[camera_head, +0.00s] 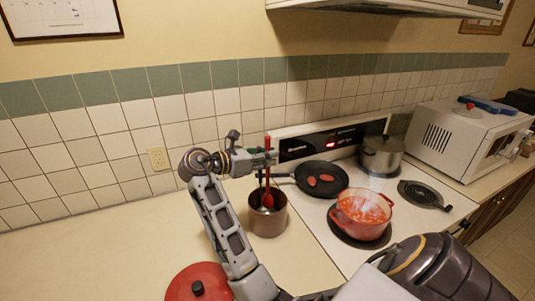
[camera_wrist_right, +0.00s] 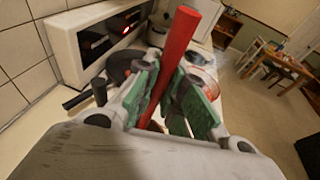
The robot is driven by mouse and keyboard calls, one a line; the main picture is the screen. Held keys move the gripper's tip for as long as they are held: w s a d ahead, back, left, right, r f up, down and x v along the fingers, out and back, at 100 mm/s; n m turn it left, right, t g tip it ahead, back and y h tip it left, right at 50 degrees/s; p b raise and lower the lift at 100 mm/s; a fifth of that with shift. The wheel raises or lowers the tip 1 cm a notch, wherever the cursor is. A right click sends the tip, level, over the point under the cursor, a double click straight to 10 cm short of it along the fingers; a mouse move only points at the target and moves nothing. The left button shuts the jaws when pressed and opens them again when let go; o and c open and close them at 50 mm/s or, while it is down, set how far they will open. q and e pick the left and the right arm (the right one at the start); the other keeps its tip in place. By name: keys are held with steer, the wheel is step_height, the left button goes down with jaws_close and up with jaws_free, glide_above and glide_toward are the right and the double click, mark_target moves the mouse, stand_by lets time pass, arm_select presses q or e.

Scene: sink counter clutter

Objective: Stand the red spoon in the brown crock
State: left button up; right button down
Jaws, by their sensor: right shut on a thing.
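The red spoon (camera_head: 268,199) is upright, handle up and bowl down. Its bowl shows within the mouth of the brown crock (camera_head: 269,224); I cannot tell whether it touches the crock's bottom or wall. My right gripper (camera_head: 266,158) is above the crock, shut on the spoon's handle. In the right wrist view the red handle (camera_wrist_right: 176,55) runs between the green-padded fingers of the right gripper (camera_wrist_right: 170,95). A grey utensil also seems to be in the crock. My left gripper is not in view.
The crock stands on the counter beside the stove. A dark frying pan (camera_head: 332,184) and a red pot (camera_head: 361,213) are just right of it. A red lid (camera_head: 198,284) lies at the front. The counter (camera_head: 100,250) to the left is clear.

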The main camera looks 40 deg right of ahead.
steer(key=shift+f, duration=1)
steer(key=c, duration=1.4)
jaws_free()
steer(key=shift+c, duration=0.2)
steer(key=shift+r, duration=4.95)
